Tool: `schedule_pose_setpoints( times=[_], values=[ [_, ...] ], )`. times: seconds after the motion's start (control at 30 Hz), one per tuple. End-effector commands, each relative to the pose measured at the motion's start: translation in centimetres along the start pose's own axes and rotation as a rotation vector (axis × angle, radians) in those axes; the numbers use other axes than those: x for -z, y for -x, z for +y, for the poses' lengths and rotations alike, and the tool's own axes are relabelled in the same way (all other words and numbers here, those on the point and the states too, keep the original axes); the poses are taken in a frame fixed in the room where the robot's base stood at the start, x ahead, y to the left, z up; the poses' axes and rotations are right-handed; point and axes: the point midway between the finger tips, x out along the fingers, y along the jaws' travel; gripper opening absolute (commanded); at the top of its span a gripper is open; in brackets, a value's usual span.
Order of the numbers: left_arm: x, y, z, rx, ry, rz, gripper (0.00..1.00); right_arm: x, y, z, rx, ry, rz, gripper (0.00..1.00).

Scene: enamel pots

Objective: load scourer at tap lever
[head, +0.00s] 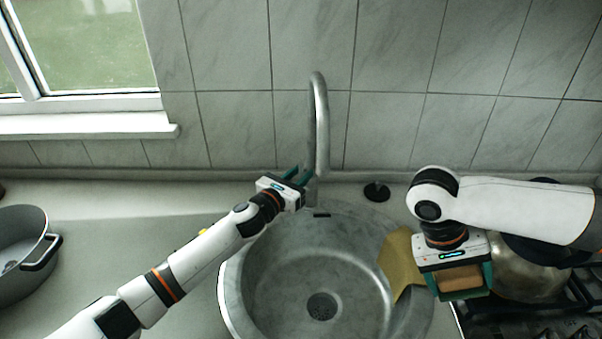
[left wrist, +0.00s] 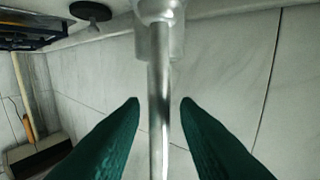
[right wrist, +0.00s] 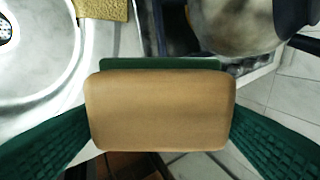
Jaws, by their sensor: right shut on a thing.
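The scourer, a tan block with a green layer, shows in the head view (head: 461,280) and right wrist view (right wrist: 160,112). My right gripper (head: 463,284) is shut on it, a green finger at each end, near the sink's right rim. The steel tap (head: 320,120) stands behind the sink with a tall curved spout. My left gripper (head: 296,178) is open beside the tap's base. In the left wrist view a slim metal rod of the tap (left wrist: 159,95) lies between its fingers, with gaps on both sides. The lever is hard to make out in the head view.
The round sink (head: 290,285) has an empty bowl. A yellow cloth (head: 400,262) hangs over its right rim. A kettle-like metal pot (head: 525,275) stands on the hob at right. A grey pot (head: 20,265) is at far left. A black plug (head: 376,192) lies behind the sink.

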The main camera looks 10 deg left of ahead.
Motion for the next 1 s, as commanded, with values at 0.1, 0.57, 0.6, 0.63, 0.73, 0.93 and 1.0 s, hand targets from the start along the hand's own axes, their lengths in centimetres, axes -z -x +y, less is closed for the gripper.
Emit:
schedule_pose_setpoints(
  times=[0.1,0.57,0.6,0.63,0.73,0.93,1.0],
  values=[
    [0.1,-0.6,0.1,0.000,0.000,0.000,0.28,0.0,0.0,0.0,0.000,0.000,0.000,0.58],
    [0.0,-0.6,0.0,0.000,0.000,0.000,0.01,0.0,0.0,0.0,0.000,0.000,0.000,0.58],
    [0.0,-0.6,0.0,0.000,0.000,0.000,0.00,0.0,0.0,0.0,0.000,0.000,0.000,0.58],
    [0.0,-0.6,0.0,0.000,0.000,0.000,0.00,0.0,0.0,0.0,0.000,0.000,0.000,0.58],
    [0.0,-0.6,0.0,0.000,0.000,0.000,0.00,0.0,0.0,0.0,0.000,0.000,0.000,0.58],
    [-0.4,-0.5,0.1,-0.001,0.001,0.015,0.00,-0.1,-0.9,0.5,0.000,0.000,0.000,0.58],
    [-0.7,-0.4,0.0,0.000,0.003,0.035,0.00,-0.2,-1.9,1.0,0.000,0.000,0.000,0.58]
  ],
)
